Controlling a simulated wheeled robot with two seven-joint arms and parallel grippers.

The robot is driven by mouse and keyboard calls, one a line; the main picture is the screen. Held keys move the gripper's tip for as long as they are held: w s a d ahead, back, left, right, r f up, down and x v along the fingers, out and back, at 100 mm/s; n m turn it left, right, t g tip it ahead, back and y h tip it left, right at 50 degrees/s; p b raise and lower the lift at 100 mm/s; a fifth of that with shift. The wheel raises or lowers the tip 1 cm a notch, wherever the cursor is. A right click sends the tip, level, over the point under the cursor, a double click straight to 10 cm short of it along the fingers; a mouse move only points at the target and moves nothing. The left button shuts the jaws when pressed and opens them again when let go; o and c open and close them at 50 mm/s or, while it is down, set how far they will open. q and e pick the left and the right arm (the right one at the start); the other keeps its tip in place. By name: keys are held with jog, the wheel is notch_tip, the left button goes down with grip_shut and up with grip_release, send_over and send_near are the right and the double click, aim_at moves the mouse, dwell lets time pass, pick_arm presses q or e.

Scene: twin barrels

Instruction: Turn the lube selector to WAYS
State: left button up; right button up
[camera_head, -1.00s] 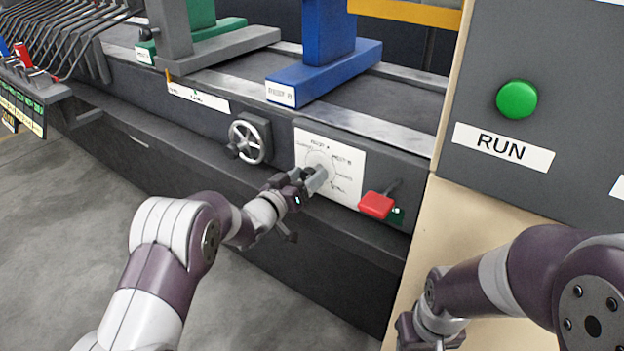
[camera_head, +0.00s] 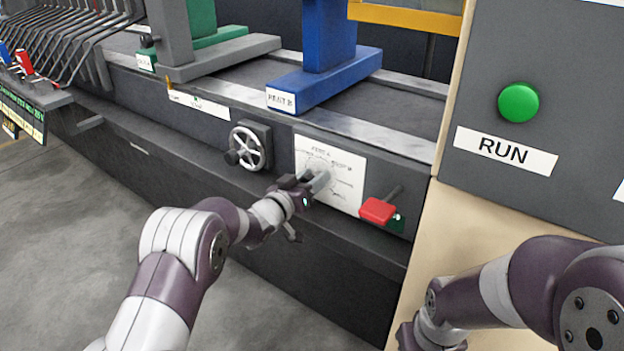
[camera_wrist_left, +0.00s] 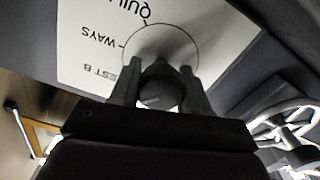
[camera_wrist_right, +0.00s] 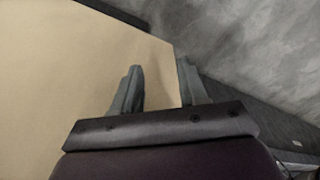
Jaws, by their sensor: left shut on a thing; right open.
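The plate also fills the top of the left wrist view (camera_wrist_left: 85,20), upside down, with the labels WAYS, QUIL... and ...EST B readable. My left gripper (camera_head: 318,182) is at the plate, shut on the selector knob (camera_wrist_left: 160,82); its fingers sit on either side of the knob. My right gripper (camera_wrist_right: 160,85) is open and empty, low beside a beige panel.
A handwheel (camera_head: 248,147) is left of the plate, and a red-handled lever (camera_head: 378,210) is close on its right. A green RUN button (camera_head: 518,102) is on the grey panel at right. Blue (camera_head: 325,75) and green (camera_head: 215,48) blocks stand on the bed above.

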pick_arm(q)
jog(key=m+b, duration=0.1)
jog(key=m, duration=0.3)
jog(key=shift+m, duration=0.3)
jog(key=m+b, duration=0.1)
jog(key=m, duration=0.3)
jog(key=shift+d+m+b, duration=0.1)
jog(key=shift+m+b, duration=0.25)
jog(key=shift+m, duration=0.35)
jog(key=o, duration=1)
jog(key=shift+s, duration=0.1)
